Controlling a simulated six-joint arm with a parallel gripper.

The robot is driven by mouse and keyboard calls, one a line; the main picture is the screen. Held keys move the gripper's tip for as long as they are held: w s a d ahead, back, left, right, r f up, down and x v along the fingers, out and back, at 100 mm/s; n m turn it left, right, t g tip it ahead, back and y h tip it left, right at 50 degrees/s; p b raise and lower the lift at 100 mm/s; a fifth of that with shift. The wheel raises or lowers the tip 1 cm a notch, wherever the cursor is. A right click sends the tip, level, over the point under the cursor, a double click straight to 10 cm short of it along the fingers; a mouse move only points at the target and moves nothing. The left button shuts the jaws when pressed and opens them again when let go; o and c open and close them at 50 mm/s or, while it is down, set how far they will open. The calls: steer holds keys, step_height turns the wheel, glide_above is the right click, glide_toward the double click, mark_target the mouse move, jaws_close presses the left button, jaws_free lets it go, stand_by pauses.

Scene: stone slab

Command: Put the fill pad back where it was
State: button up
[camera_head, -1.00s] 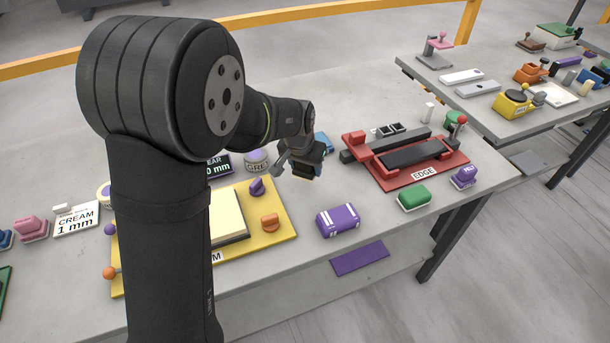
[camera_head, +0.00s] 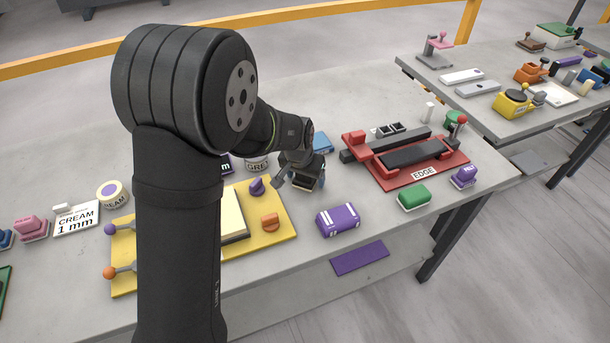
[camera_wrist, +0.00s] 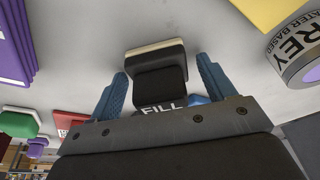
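The fill pad (camera_wrist: 160,80) has a black body with a cream base and a FILL label. In the wrist view it is between the two blue fingers of my gripper (camera_wrist: 163,82), with a narrow gap showing on each side. My gripper is open around it. I cannot tell for certain whether the base touches the slab. The far side of the pad is hidden.
A yellow board (camera_head: 275,238) is to the left, with a grey tub (camera_head: 257,164) behind it. A purple block (camera_head: 338,219) is in front and a blue object (camera_head: 322,143) behind. The red EDGE fixture (camera_head: 400,183) and green block (camera_head: 413,197) are to the right.

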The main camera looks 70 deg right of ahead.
steer(key=shift+r, duration=0.1)
steer(key=v, duration=1.2)
steer(key=x, duration=1.1)
steer(key=shift+d+f, duration=0.1)
steer(key=shift+f, duration=0.25)
steer(key=shift+d, duration=0.15)
steer(key=shift+r, duration=1.25)
